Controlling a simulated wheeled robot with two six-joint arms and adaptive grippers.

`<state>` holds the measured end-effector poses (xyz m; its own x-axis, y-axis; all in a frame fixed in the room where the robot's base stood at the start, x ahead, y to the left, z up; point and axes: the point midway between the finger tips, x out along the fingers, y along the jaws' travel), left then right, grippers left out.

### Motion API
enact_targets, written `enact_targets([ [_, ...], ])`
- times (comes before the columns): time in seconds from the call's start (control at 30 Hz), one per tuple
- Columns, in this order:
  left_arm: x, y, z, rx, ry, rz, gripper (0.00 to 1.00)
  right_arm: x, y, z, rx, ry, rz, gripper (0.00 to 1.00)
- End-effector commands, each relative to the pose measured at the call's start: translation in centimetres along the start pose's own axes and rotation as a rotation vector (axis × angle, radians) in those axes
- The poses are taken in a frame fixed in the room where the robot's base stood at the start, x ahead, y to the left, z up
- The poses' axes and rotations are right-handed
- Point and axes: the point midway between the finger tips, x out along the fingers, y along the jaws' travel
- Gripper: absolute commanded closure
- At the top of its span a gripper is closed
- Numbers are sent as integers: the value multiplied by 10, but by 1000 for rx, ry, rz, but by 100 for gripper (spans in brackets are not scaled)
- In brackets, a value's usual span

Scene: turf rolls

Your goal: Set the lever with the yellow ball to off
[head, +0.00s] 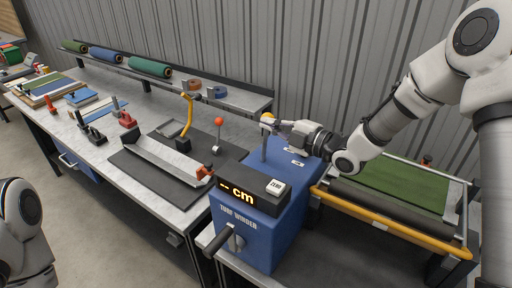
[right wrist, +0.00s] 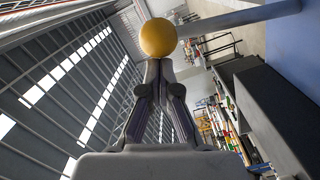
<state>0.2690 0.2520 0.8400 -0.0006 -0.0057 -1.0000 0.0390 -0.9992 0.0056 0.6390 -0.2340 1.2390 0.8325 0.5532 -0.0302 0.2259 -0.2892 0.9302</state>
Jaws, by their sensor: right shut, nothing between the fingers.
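The lever's yellow ball (head: 267,116) tops a grey rod (head: 264,148) on the blue turf winder (head: 262,222). In the head view the rod stands nearly upright. My right gripper (head: 277,125) is shut and empty, its fingertips right beside the ball. In the right wrist view the yellow ball (right wrist: 158,38) sits just beyond the closed fingertips (right wrist: 160,64), and the rod (right wrist: 240,20) runs off to the right. I cannot tell whether they touch. White labels (head: 296,156) on the winder top are too small to read. My left gripper is out of view.
A dark display box (head: 240,190) with orange "cm" stands on the winder's front. A red-ball lever (head: 219,121) and a yellow curved arm (head: 187,115) stand on the workbench to the left. A green turf roller bed (head: 400,185) lies to the right, below my right arm.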

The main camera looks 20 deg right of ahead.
Motion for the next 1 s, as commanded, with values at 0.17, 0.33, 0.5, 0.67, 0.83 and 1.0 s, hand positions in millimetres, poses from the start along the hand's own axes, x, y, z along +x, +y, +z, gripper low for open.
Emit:
enact_targets([
  [0.17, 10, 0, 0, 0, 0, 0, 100, 1, 6, 17, -5, -1, 4, 100],
  [0.33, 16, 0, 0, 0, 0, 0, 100, 2, 9, 28, -6, 0, 3, 100],
  [0.5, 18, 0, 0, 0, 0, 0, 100, 3, 11, 34, -5, -2, 1, 100],
  [0.67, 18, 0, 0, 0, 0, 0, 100, 3, 12, 36, -5, -2, 2, 100],
  [0.83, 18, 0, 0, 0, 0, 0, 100, 3, 13, 36, -6, -3, 3, 100],
  [1.0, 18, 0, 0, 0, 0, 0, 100, 3, 13, 36, -6, -3, 3, 100],
])
